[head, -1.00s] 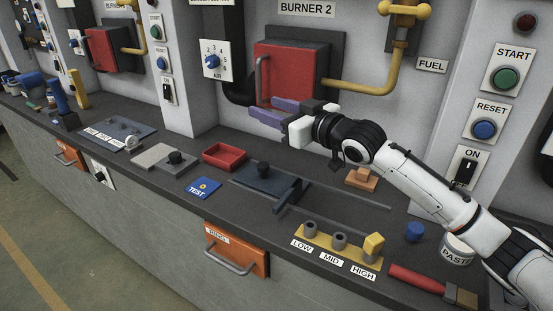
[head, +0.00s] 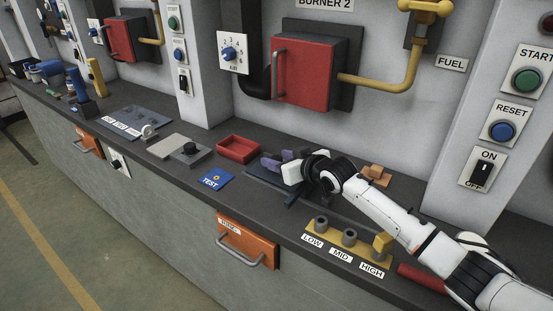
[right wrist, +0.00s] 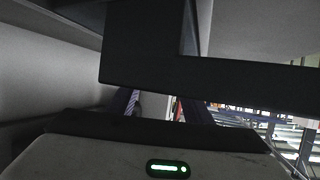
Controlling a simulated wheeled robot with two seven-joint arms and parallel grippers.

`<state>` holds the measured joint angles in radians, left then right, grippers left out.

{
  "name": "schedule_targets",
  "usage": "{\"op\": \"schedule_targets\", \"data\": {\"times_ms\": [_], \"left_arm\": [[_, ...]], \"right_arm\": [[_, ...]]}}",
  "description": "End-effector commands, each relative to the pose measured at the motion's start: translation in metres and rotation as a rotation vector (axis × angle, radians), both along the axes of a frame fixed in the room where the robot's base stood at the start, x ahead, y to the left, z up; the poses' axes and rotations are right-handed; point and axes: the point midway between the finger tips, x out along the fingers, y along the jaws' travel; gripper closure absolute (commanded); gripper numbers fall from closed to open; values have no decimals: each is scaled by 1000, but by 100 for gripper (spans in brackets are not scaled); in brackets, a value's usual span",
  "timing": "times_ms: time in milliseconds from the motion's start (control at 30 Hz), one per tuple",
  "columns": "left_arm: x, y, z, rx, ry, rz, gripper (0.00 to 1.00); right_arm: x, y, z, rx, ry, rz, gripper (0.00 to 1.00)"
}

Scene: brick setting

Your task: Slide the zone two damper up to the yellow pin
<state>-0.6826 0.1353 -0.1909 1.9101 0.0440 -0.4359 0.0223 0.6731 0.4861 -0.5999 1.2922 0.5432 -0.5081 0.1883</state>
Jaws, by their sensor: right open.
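The zone two damper (head: 262,181) is a dark blue-grey plate on a rail on the counter, below the red burner box. My right gripper (head: 279,160) is low over it, its purple fingers apart around the place of the knob, which is hidden. I cannot tell whether they touch it. The yellow pin (head: 382,244) stands at the HIGH end of a yellow strip (head: 330,242) with two grey holes at LOW and MID. In the right wrist view the fingers (right wrist: 160,106) are partly hidden behind a large dark shape. My left gripper is not in view.
A red tray (head: 238,150) and a blue TEST card (head: 215,180) lie left of the damper. A wooden block (head: 376,174) sits behind my right arm. A red-handled brush (head: 420,277) lies by the front edge. An orange drawer (head: 247,245) is below.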

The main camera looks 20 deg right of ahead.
Motion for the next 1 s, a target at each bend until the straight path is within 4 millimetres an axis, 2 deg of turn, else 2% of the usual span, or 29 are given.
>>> {"op": "schedule_targets", "data": {"times_ms": [200,500,767,1000], "left_arm": [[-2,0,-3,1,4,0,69],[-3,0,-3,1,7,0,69],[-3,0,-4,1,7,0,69],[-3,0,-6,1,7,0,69]], "right_arm": [[12,3,-5,-1,0,0,55],[13,4,-5,-1,-1,0,55],[13,4,-5,-1,-1,0,98],[14,2,-6,-1,-1,0,100]]}}
